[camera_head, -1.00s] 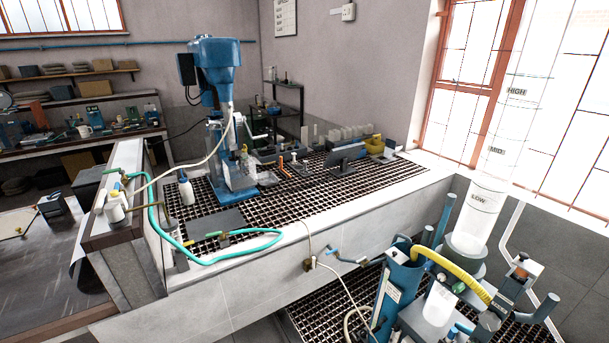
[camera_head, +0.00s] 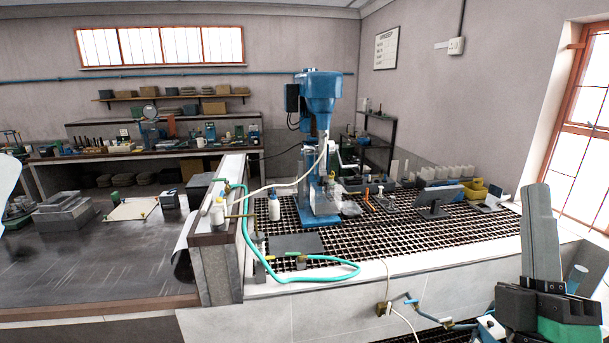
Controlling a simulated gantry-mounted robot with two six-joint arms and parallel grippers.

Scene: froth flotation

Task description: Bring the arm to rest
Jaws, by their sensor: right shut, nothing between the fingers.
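My right gripper (camera_head: 538,195) stands at the lower right of the head view, its grey fingers pointing up and closed together, with nothing held between them. Its black and green body is cut off by the bottom of the picture. It appears in front of the white counter edge and the window side, apart from the blue flotation machine (camera_head: 320,95) at the middle. My left gripper is not in view. A white rounded shape at the far left edge is too cut off to name.
A black grating (camera_head: 400,240) covers the counter around the machine. A teal hose (camera_head: 310,278) loops over its front edge. A white bottle (camera_head: 274,207) and a tablet-like screen (camera_head: 437,199) stand on the grating. The dark bench (camera_head: 100,265) at left has a broad clear area.

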